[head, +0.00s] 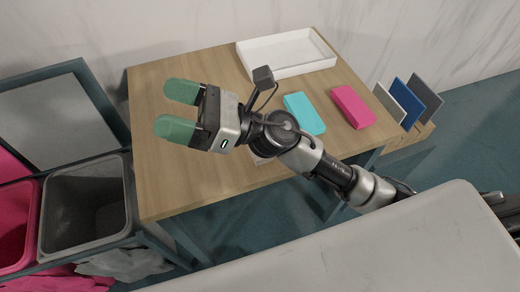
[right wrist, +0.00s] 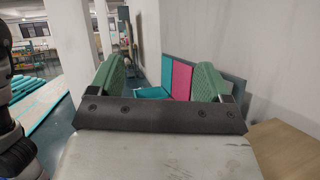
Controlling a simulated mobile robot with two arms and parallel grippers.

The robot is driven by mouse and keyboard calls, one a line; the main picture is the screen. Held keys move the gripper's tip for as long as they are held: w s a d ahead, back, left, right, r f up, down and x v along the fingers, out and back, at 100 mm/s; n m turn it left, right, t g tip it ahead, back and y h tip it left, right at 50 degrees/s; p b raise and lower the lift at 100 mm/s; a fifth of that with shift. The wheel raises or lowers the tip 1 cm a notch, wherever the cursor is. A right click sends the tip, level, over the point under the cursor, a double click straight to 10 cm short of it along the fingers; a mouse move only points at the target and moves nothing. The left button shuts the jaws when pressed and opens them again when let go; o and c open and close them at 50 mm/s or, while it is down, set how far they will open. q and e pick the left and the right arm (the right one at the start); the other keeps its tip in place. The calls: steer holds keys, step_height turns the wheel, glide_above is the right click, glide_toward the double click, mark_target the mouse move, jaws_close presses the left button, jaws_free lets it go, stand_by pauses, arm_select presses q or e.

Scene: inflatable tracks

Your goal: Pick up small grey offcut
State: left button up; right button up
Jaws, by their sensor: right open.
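My right gripper (head: 170,110) has green fingers held apart with nothing between them. It hangs over the left part of the wooden table (head: 185,185), pointing left in the head view. In the right wrist view its fingers (right wrist: 158,76) are also apart and empty. I cannot make out a small grey offcut for certain. A pale piece (head: 261,160) shows on the table under my right wrist, mostly hidden by the arm; I cannot tell what it is. My left gripper is not in view.
A white tray (head: 243,47), a cyan block (head: 304,114) and a pink block (head: 352,106) are on the table. A wooden rack (head: 408,143) with upright panels stands right. A grey bin (head: 127,215) and pink bin (head: 32,238) stand left. The table's front left is clear.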

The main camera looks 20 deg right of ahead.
step_height(320, 180, down, 10)
steer(key=s+a+n+g+h, duration=0.25)
steer(key=n+g+h, duration=0.7)
steer(key=n, duration=0.75)
steer(key=w+d+f+n+t+h, duration=0.1)
steer(key=w+d+f+n+h, duration=0.1)
steer(key=d+f+h, duration=0.1)
steer(key=w+d+f+n+t+h, duration=0.1)
steer(key=w+d+f+n+h, duration=0.1)
steer(key=d, duration=0.6)
steer(key=w+d+f+n+t+h+p, duration=0.1)
steer(key=w+d+f+n+h, duration=0.2)
steer(key=h, duration=0.5)
steer(key=shift+w+d+f, duration=0.35)
steer(key=shift+d+f, duration=0.25)
steer(key=shift+d, duration=0.25)
steer(key=shift+w+d+f, duration=0.3)
steer(key=shift+d+f, duration=0.25)
steer(key=shift+d, duration=0.25)
steer(key=f+p, duration=0.1)
steer(key=f, duration=0.1)
steer(key=f+p, duration=0.1)
steer(key=f, duration=0.1)
steer(key=shift+w+d+f, duration=0.1)
steer(key=shift+w+f, duration=0.1)
steer(key=shift+f, duration=0.75)
steer(key=c, duration=1)
